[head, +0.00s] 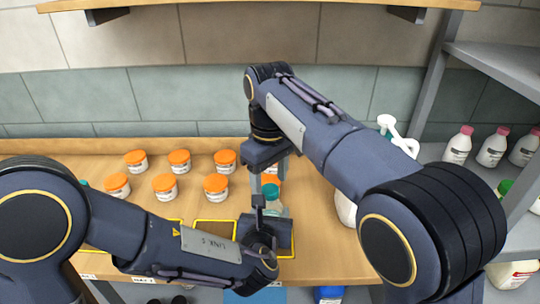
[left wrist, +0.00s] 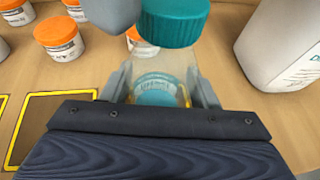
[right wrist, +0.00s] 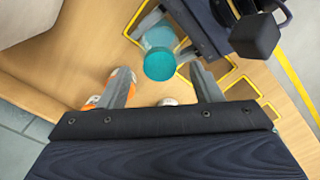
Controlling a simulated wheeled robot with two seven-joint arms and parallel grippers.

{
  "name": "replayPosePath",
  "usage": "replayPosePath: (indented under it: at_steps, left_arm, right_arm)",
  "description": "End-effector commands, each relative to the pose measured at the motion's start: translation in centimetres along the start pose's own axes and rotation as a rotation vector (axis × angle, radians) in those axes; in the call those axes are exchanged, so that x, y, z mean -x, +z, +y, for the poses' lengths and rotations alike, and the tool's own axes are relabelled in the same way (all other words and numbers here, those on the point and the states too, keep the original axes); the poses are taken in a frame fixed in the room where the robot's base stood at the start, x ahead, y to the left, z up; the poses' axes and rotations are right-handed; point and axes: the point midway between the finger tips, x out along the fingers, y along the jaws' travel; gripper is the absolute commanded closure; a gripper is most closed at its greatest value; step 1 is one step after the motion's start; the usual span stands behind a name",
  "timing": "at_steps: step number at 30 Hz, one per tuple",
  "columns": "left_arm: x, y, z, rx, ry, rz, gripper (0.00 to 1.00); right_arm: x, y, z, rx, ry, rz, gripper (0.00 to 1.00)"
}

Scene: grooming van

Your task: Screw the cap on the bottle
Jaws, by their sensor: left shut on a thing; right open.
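A clear bottle with teal liquid (left wrist: 158,90) stands upright between the fingers of my left gripper (left wrist: 162,84), which is shut on its body. It shows partly in the head view (head: 272,209). The teal ribbed cap (left wrist: 173,23) sits at the top of the bottle, over the neck; how tightly it sits I cannot tell. The right wrist view shows the cap from above (right wrist: 160,64). My right gripper (right wrist: 159,76) is open above the bottle, its fingers on either side of the cap and apart from it.
Several white jars with orange lids (head: 180,160) stand at the back left of the wooden counter (head: 100,168). Yellow-outlined squares (head: 214,233) mark the counter. A white pump bottle (head: 345,211) stands close on the right. Metal shelves (head: 500,62) with pink-capped bottles (head: 458,146) are farther right.

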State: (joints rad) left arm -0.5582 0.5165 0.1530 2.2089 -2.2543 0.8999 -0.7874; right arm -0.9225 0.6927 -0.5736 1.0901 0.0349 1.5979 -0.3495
Motion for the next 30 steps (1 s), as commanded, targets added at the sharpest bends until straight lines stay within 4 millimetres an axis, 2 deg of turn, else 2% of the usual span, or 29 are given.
replayPosePath:
  at_steps: [6,12,19,28,29,30]
  left_arm:
    - [0.0,0.0,0.0,0.0,0.0,0.0,1.0]
    - [0.0,0.0,0.0,0.0,0.0,0.0,1.0]
    - [0.0,0.0,0.0,0.0,0.0,0.0,1.0]
    - [0.0,0.0,0.0,0.0,0.0,0.0,1.0]
    - [0.0,0.0,0.0,0.0,0.0,0.0,0.43]
    - [0.0,0.0,0.0,0.0,0.0,0.0,0.38]
  right_arm:
    - [4.9,-0.1,0.1,-0.002,0.001,0.006,0.41]
    - [8.4,-0.1,0.1,-0.002,0.001,0.003,0.41]
    - [10.0,0.0,0.1,-0.001,0.0,0.001,0.41]
    - [10.2,0.0,0.0,-0.001,-0.001,0.0,0.41]
    - [10.2,0.0,0.0,-0.001,-0.001,0.0,0.41]
    - [10.2,0.0,0.0,-0.001,-0.001,0.0,0.41]
